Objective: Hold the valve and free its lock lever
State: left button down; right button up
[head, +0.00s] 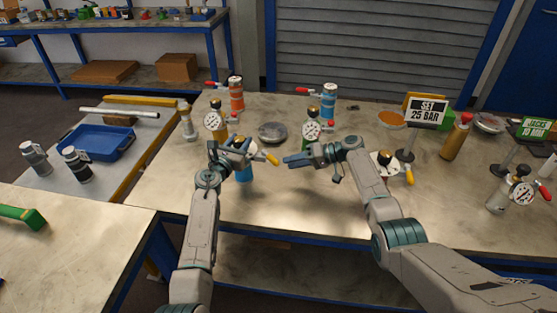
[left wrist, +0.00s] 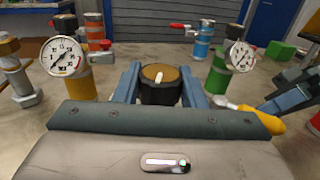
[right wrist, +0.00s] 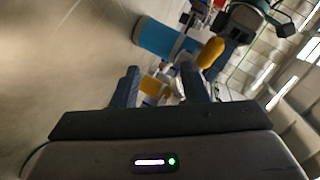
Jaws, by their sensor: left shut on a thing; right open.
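The valve has a blue body (head: 245,173), which also shows in the right wrist view (right wrist: 160,38). Its yellow lock lever (head: 271,158) sticks out to the right; it shows in the left wrist view (left wrist: 262,117) and the right wrist view (right wrist: 210,52). My left gripper (head: 240,148) is shut on the valve around its dark upper part, with a brass-coloured top (left wrist: 162,74) between the fingers. I cannot tell whether the valve touches the table. My right gripper (head: 285,160) is open and empty, just right of the lever and apart from it.
Behind stand a yellow gauge valve (head: 214,128), a green gauge valve (head: 311,131), an orange valve (head: 236,98) and a blue valve (head: 328,103). A grey disc (head: 272,132) lies between them. A "SET 25 BAR" sign (head: 427,111) stands right. The front table area is bare.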

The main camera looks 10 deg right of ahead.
aim_at(278, 165)
jog(key=f+t, duration=0.1)
jog(key=s+a+f+t, duration=0.1)
jog(key=a+h, duration=0.1)
jog(key=shift+s+f+t, duration=0.25)
jog(key=shift+f+t, duration=0.15)
jog(key=s+t, duration=0.1)
jog(key=s+a+t, duration=0.1)
jog(key=shift+s+a+f+n+t+h, duration=0.1)
jog(key=shift+f+n+t+h, duration=0.1)
jog(key=shift+n+t+h, duration=0.1)
jog(key=s+t, duration=0.1)
jog(key=s+r+t+h, duration=0.1)
jog(key=s+t, duration=0.1)
jog(key=shift+r, duration=0.2)
jog(key=s+d+r+m+t+h, duration=0.1)
jog(key=s+d+r+t+h, duration=0.1)
jog(key=s+r+t+h, duration=0.25)
jog(key=shift+y, duration=0.85)
jog(key=x, duration=1)
jog(key=shift+a+r, duration=0.25)
jog(key=shift+a, duration=0.3)
grip_shut()
